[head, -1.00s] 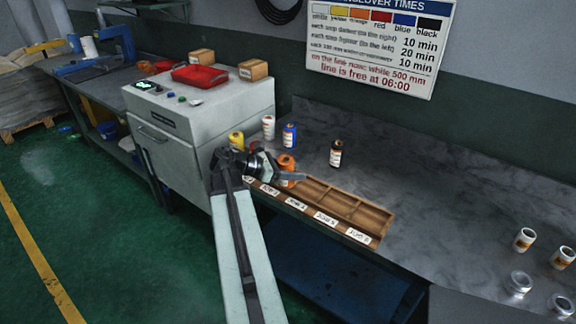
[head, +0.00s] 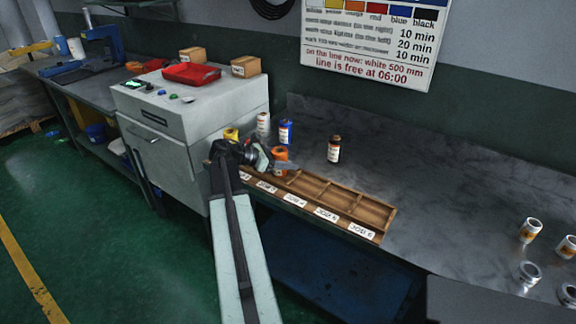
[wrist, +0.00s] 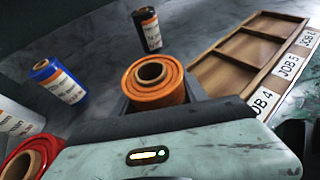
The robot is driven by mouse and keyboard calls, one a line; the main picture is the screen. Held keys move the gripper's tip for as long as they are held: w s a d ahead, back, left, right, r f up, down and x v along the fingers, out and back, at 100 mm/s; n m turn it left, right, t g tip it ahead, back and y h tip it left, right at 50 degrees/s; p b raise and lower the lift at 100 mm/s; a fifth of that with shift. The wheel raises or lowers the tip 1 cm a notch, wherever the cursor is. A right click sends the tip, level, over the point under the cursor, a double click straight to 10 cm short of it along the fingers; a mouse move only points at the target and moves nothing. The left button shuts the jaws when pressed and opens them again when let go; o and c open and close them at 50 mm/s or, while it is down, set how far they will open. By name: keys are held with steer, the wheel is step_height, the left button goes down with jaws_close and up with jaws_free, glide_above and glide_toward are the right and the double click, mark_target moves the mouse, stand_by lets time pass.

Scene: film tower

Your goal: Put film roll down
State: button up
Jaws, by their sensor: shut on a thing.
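My gripper (head: 275,165) is shut on an orange film roll (head: 281,155). The roll also shows upright between the fingers in the wrist view (wrist: 155,88). It is at the left part of a wooden tray (head: 387,226) with labelled compartments, which lies to the right of the gripper in the wrist view (wrist: 228,70). Whether the roll touches the tray or bench cannot be told. A red roll (wrist: 25,160) is at the lower left of the wrist view. Blue (head: 285,132), white (head: 263,124), yellow (head: 231,134) and black (head: 333,150) rolls stand behind.
The grey bench (head: 440,190) is clear right of the tray, up to several white and silver rolls (head: 530,231) at the far right. A grey machine (head: 185,120) with a red bin (head: 191,75) stands to the left. A changeover sign (head: 370,45) hangs behind.

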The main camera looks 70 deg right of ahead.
steer(key=shift+f, duration=0.1)
steer(key=o, duration=1.5)
steer(key=shift+o, duration=0.2)
steer(key=shift+r, duration=0.35)
steer(key=p+v, duration=0.4)
steer(key=v, duration=0.8)
steer(key=shift+p, duration=0.3)
